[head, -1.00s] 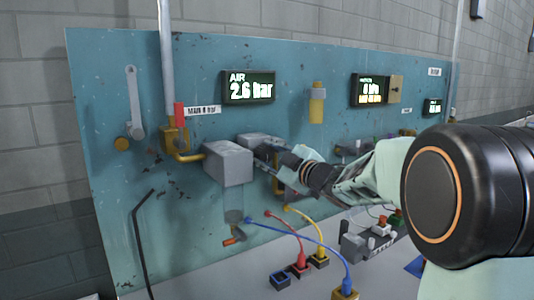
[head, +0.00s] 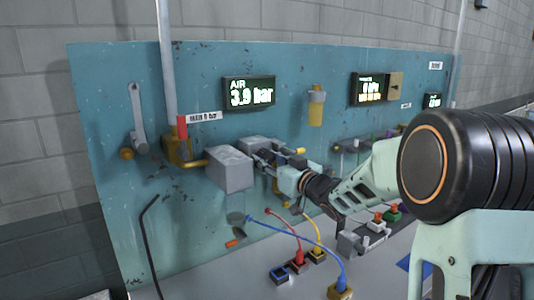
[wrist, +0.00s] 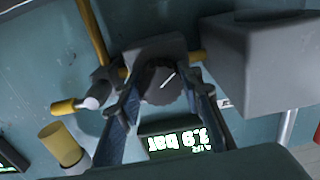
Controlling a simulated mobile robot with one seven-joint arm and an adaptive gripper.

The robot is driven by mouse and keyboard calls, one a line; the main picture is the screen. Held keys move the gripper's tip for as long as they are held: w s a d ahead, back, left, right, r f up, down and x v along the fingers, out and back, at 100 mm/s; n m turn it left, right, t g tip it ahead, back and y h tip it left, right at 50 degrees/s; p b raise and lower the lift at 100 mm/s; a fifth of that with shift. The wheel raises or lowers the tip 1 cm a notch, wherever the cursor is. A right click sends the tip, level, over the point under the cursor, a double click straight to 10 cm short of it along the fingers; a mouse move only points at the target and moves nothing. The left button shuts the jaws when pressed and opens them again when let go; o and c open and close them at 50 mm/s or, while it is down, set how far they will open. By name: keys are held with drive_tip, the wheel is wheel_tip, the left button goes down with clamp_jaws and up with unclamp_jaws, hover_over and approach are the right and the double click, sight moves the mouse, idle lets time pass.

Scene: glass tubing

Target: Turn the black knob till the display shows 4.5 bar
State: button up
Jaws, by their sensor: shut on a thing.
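The AIR display (head: 249,92) on the blue panel reads 3.9 bar. It also shows upside down in the wrist view (wrist: 180,142). The black knob (wrist: 160,84) has a white pointer line and sits on a grey block between my fingers in the wrist view. My gripper (wrist: 158,92) is shut on the knob, one finger on each side. In the head view my gripper (head: 272,162) reaches the panel from the right, and the knob is hidden there behind the fingers and the grey boxes.
A large grey box (head: 229,169) stands out from the panel close to my gripper. A red-handled valve (head: 182,127) and a grey lever (head: 138,130) are at the left. Blue, red and yellow cables (head: 298,240) hang below. A second display (head: 369,88) is at the right.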

drive_tip(key=shift+m+p, duration=0.45)
drive_tip(key=shift+m, duration=0.35)
drive_tip(key=o, duration=1.2)
drive_tip(key=shift+c, duration=0.2)
drive_tip(key=v, duration=1.2)
